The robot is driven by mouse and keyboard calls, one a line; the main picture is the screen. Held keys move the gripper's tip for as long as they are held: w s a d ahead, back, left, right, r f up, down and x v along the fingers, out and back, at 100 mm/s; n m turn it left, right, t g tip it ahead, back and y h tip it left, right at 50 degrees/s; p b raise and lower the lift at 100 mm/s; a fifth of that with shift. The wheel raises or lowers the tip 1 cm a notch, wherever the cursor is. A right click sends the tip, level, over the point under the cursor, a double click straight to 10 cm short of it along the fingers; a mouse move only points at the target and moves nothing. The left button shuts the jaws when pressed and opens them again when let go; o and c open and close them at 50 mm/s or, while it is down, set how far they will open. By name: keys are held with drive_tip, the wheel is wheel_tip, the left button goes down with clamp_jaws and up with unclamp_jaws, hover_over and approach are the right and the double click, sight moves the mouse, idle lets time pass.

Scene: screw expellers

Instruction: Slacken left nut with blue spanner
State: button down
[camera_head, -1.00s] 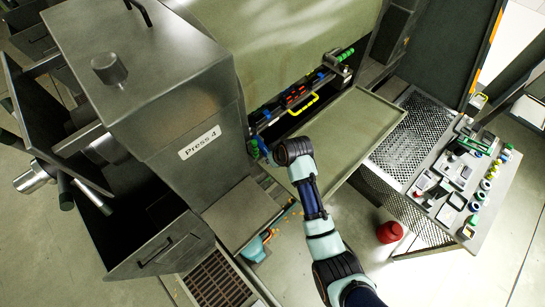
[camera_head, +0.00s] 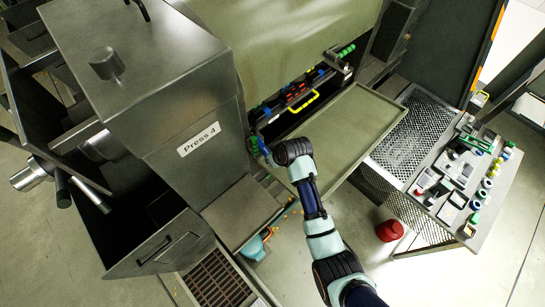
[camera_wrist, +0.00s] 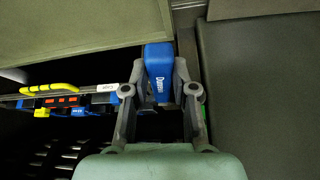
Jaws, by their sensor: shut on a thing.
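My gripper (camera_wrist: 160,88) is shut on the blue spanner (camera_wrist: 159,62) in the wrist view. The spanner's blue body with white lettering stands between the fingers and reaches up past their tips, beside a green-grey panel edge. In the head view my gripper is at the left end of the dark opening in the press, mostly hidden behind my own wrist; a bit of blue shows there. Green parts (camera_head: 253,145) show at that left end, and other green parts (camera_head: 346,50) at the right end. I cannot make out the left nut clearly.
A yellow handle (camera_head: 304,103) and a row of red and blue pieces lie in the opening. A flat green-grey tray (camera_head: 350,125) lies to its right. The Press 4 housing (camera_head: 190,150) stands close on the left. A side table (camera_head: 415,215) holds several small items.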

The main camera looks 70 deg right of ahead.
drive_tip(key=shift+f, duration=0.45)
drive_tip(key=shift+d, duration=0.1)
idle(0.5)
drive_tip(key=shift+s+d+n+y, duration=0.4)
drive_tip(key=shift+s+d+n, duration=0.1)
drive_tip(key=shift+d+n, duration=0.3)
drive_tip(key=shift+s+d+n+t+y+b, duration=0.2)
drive_tip(key=shift+d+n+b, duration=0.1)
drive_tip(key=shift+d+n, duration=0.15)
drive_tip(key=shift+s+d+n+t+y+b, duration=0.2)
drive_tip(key=shift+d+n+b, duration=0.15)
drive_tip(key=shift+d, duration=0.15)
